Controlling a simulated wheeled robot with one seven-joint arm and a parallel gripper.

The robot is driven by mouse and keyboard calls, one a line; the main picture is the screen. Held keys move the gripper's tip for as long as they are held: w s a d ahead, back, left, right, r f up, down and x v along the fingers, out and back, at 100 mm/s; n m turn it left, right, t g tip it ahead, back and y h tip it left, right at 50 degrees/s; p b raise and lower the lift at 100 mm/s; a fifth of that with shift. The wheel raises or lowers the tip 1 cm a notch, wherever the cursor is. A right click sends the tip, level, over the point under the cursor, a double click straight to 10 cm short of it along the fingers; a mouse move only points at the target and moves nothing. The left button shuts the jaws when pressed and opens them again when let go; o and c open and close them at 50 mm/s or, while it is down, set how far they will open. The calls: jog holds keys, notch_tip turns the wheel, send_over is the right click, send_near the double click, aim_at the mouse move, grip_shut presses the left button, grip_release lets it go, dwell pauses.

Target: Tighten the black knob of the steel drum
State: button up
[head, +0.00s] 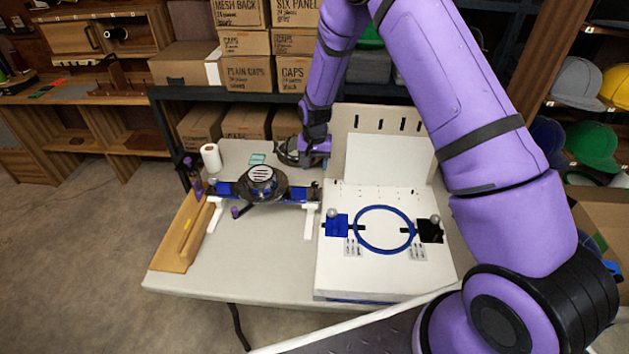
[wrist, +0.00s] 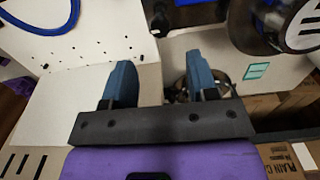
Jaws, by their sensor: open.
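The dark steel drum (head: 262,188), with a striped white label on top, sits on a white-legged stand on the table. It shows in part at the upper right of the wrist view (wrist: 258,28). A small black knob (wrist: 160,20) shows at the top of the wrist view, left of the drum; it seems to be the dark end (head: 317,187) of the stand's bar in the head view. My gripper (wrist: 160,65) is open and empty, its two blue fingers apart and short of the knob. In the head view my gripper (head: 316,148) is behind and right of the drum.
A white board with a blue hoop (head: 385,230) lies right of the stand, a perforated upright panel (head: 378,122) behind it. A white roll (head: 211,157) and a wooden tray (head: 181,232) are at the left. Boxes (head: 248,75) fill the shelf behind. The table front is clear.

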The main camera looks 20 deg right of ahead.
aim_at(315, 183)
notch_tip(315, 183, down, 8)
jog(key=shift+r, duration=0.25)
jog(key=c, duration=0.9)
